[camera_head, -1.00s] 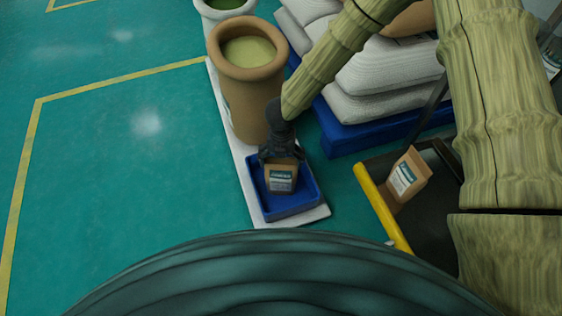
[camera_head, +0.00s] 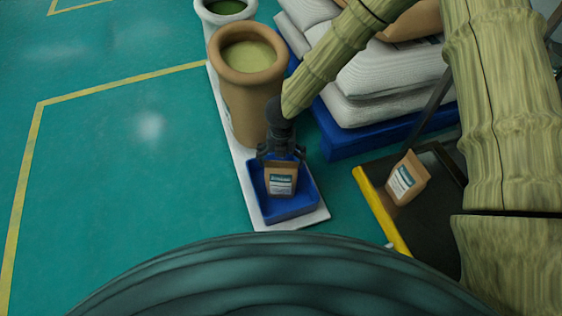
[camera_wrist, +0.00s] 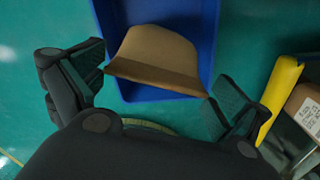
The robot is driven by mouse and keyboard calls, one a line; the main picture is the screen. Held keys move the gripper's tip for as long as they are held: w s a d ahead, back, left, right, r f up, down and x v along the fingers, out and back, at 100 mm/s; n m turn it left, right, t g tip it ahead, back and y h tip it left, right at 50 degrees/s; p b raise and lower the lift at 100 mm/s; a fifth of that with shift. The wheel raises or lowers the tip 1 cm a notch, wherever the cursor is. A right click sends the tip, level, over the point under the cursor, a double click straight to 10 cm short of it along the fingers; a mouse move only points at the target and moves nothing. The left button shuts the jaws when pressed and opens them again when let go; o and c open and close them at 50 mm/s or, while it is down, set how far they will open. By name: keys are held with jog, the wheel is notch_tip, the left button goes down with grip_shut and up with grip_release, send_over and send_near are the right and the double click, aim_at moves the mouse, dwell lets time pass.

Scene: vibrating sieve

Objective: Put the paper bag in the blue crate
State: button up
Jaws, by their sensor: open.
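A brown paper bag (camera_head: 281,181) with a white and teal label stands inside the blue crate (camera_head: 303,206). In the wrist view the bag (camera_wrist: 160,55) shows its folded top, with the crate (camera_wrist: 183,22) around it. My gripper (camera_head: 281,155) is at the top of the bag, over the crate's far side. A second paper bag (camera_head: 407,178) stands on the dark cart at the right.
The crate is on a white platform (camera_head: 243,165) beside a brown drum (camera_head: 245,100) of pale powder. White sacks (camera_head: 385,75) lie on a blue pallet (camera_head: 345,140). The cart has a yellow bar (camera_head: 383,212). Green floor (camera_head: 130,180) is clear at left.

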notch_tip(320, 180, up, 10)
jog(key=p, duration=0.3)
jog(key=shift+f, duration=0.15)
jog(key=s+d+f+n+t+h, duration=0.1)
jog(key=s+d+f+n+h, duration=0.1)
jog(key=s+d+f+n, duration=1.25)
jog(key=s+d+n+y, duration=0.1)
jog(key=s+d+n, duration=0.2)
jog(key=s+n, duration=0.5)
jog(key=s+d+f+n+g+y, duration=0.1)
jog(key=s+d+n, duration=0.3)
jog(key=n, duration=1)
jog(key=shift+s+f, duration=0.2)
jog(key=shift+s, duration=1.7)
jog(key=shift+c, duration=0.4)
